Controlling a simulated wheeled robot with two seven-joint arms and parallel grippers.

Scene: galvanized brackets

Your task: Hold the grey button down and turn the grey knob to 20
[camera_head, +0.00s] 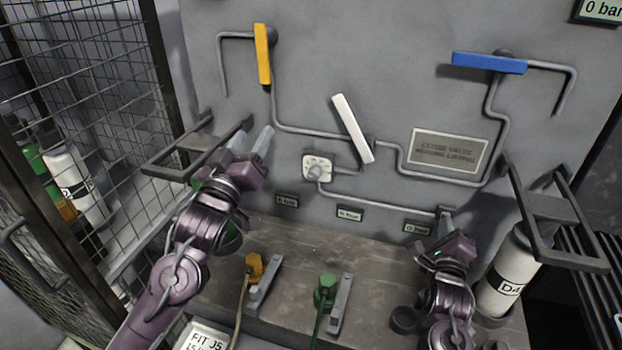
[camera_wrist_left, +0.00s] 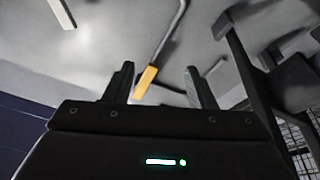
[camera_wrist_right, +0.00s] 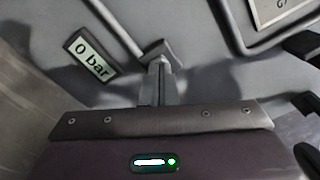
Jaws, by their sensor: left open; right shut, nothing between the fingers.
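The grey knob (camera_head: 317,171) sits on a small pale plate with marks around it, left of centre on the grey panel. I cannot read its setting. My left gripper (camera_head: 251,138) is open and empty, up and left of the knob and apart from it. Its two spread fingers also show in the left wrist view (camera_wrist_left: 161,86). My right gripper (camera_head: 446,213) is shut and empty, its tips at a grey block (camera_wrist_right: 163,50) at a pipe's end. I cannot tell whether that block is the grey button, or whether the tips press it. No other grey button shows clearly.
Yellow (camera_head: 263,54), white (camera_head: 352,128) and blue (camera_head: 489,63) lever handles stand out from the panel. Grey pipes run between them. A bracket frame (camera_head: 165,160) stands beside my left gripper, another (camera_head: 560,235) right of my right gripper. A small display (camera_wrist_right: 91,56) reads 0 bar.

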